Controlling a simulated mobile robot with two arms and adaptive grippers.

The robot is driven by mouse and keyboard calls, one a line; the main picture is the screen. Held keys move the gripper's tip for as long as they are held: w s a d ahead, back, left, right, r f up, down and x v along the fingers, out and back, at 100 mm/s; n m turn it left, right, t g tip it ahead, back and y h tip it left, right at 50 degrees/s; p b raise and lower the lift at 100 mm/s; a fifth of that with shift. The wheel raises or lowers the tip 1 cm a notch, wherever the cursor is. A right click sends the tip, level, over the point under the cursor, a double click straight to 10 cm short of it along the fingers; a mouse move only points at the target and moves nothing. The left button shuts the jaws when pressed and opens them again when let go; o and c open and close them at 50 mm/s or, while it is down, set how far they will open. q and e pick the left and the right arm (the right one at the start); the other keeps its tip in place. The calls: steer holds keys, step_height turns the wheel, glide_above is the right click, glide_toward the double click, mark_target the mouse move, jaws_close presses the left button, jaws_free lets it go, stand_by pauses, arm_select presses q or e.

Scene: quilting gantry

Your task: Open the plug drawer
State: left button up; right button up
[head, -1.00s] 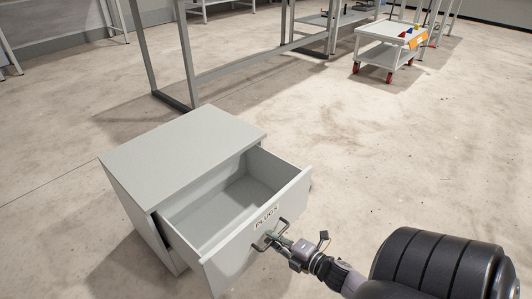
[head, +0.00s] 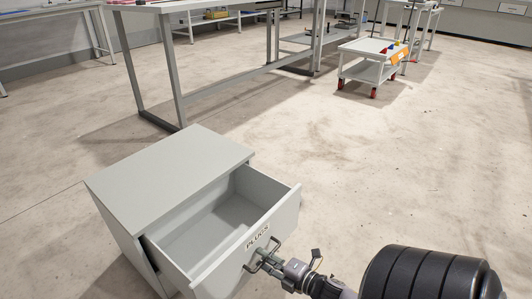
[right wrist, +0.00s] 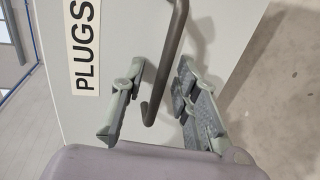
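The plug drawer (head: 240,252), labelled PLUGS, is pulled well out of a grey cabinet (head: 165,180), and its inside looks empty. Its dark bar handle (head: 254,258) is on the front and shows close up in the right wrist view (right wrist: 167,65). My right gripper (head: 268,258) is at the handle. In the right wrist view its fingers (right wrist: 160,78) stand apart on either side of the bar, with visible gaps to it. My left gripper is not in view.
A white cart (head: 372,70) with red wheels and small coloured items stands at the back right. A metal-framed table (head: 180,70) stands behind the cabinet. The floor (head: 370,170) right of the cabinet is clear.

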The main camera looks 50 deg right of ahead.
steer(key=a+v, duration=0.1)
steer(key=v, duration=1.1)
steer(key=shift+d, duration=0.4)
